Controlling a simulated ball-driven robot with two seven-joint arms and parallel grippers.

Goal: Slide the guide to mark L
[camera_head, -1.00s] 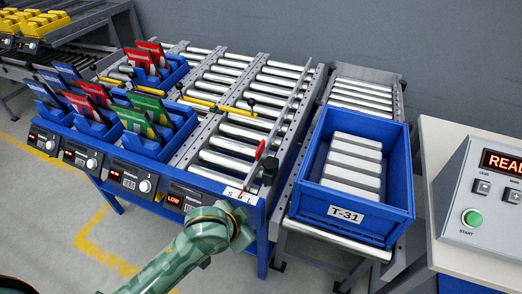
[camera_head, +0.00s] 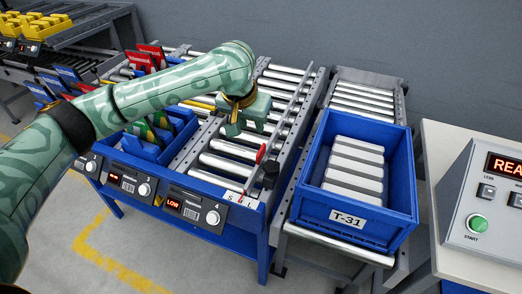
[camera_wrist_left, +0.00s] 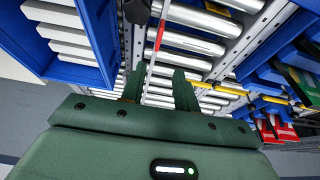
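The guide is a thin grey rail (camera_head: 290,100) along the right part of the roller conveyor, with a red end (camera_head: 261,153) near the front. A black knob (camera_head: 270,168) sits by it. A white scale label (camera_head: 241,198) on the blue front edge shows S and L, with a small red pointer between them. My left gripper (camera_head: 248,130) is above the rollers, just left of the rail, fingers downward. In the left wrist view its two fingers (camera_wrist_left: 160,88) are apart, with the rail's red end (camera_wrist_left: 160,35) beyond them; contact cannot be told. My right gripper is out of view.
A blue tote marked T-31 (camera_head: 346,222) with several pale boxes stands to the right. The control console (camera_head: 490,190) is at the far right. Blue bins (camera_head: 182,122) with coloured packets lie left, partly behind my left arm. Yellow-handled bars cross the conveyor.

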